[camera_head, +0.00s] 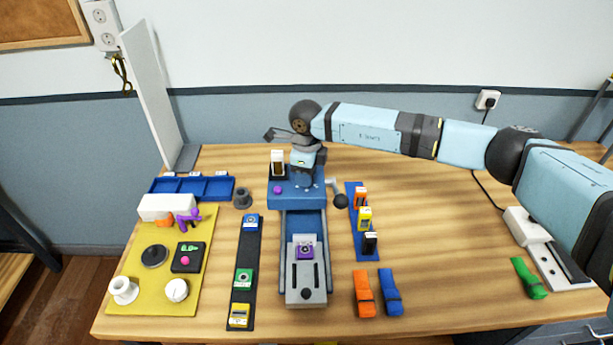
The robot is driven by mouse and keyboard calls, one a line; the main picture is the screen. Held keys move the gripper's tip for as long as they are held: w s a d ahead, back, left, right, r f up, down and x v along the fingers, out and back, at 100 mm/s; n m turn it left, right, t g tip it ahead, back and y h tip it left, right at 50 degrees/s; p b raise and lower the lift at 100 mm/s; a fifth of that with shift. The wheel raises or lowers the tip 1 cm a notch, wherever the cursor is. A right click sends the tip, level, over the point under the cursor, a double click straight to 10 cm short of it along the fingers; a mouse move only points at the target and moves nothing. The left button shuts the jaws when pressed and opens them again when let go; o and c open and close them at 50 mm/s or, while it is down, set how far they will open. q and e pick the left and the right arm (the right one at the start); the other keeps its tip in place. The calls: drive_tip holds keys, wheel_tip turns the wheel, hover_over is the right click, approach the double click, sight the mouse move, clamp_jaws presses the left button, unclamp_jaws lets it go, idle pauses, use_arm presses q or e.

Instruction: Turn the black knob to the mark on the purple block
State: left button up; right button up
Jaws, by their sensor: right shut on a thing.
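The purple block (304,250) sits on the grey slide plate of the blue fixture, with a round pale face on its top. A small black knob (306,294) shows at the front end of that plate. A black ball-ended crank (341,200) sticks out at the right side of the fixture. I cannot tell which of these black parts is the task's knob, and the mark is too small to read. My right gripper (303,182) points down over the rear of the blue fixture. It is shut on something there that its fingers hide. My left gripper is not in view.
Left of the fixture are a black strip (241,294) with coloured blocks and a yellow board (197,222) with several parts. A blue strip (352,190) with blocks stands on the right. Table on the right is mostly clear.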

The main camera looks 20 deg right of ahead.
drive_tip(key=shift+m, duration=0.5)
drive_tip(key=shift+r, duration=0.1)
drive_tip(key=o, duration=0.9)
wheel_tip(320, 180, up, 14)
drive_tip(key=shift+f+b, duration=0.1)
drive_tip(key=shift+b, duration=1.15)
